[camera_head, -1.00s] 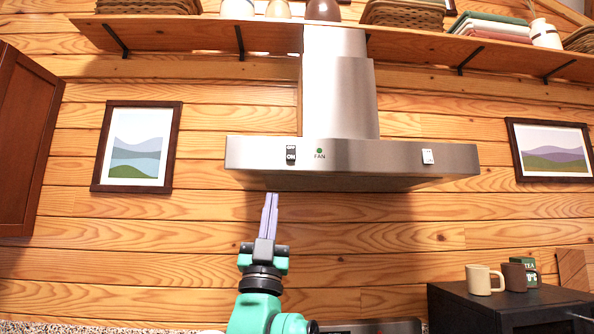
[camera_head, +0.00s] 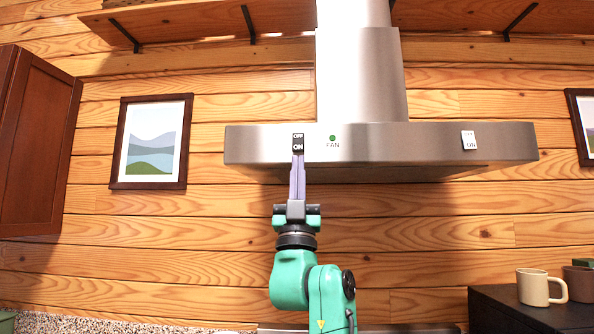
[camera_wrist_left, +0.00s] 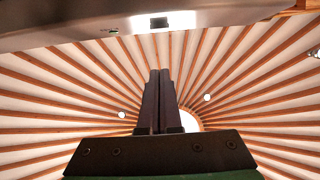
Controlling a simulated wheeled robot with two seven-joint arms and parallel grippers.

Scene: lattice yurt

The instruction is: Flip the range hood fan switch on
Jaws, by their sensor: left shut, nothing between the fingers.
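The steel range hood (camera_head: 400,145) is on the wood wall. Its black fan switch (camera_head: 298,137) is on the left of the front face, marked OFF above and ON below. I cannot tell which half is pressed in. A green dot (camera_head: 333,138) over the word FAN is just to its right. My left gripper (camera_head: 298,158) points up, shut and empty, its tips at the switch's lower end in the head view. In the left wrist view the shut fingers (camera_wrist_left: 159,75) appear below the dark switch (camera_wrist_left: 159,22), with a gap in the picture. Contact is unclear. My right gripper is out of view.
A white switch (camera_head: 468,141) is on the hood's right side. A shelf (camera_head: 200,22) runs above. A wooden cabinet (camera_head: 35,150) and a framed picture (camera_head: 151,142) are at left. A cream mug (camera_head: 535,286) stands on a black box (camera_head: 505,310) at lower right.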

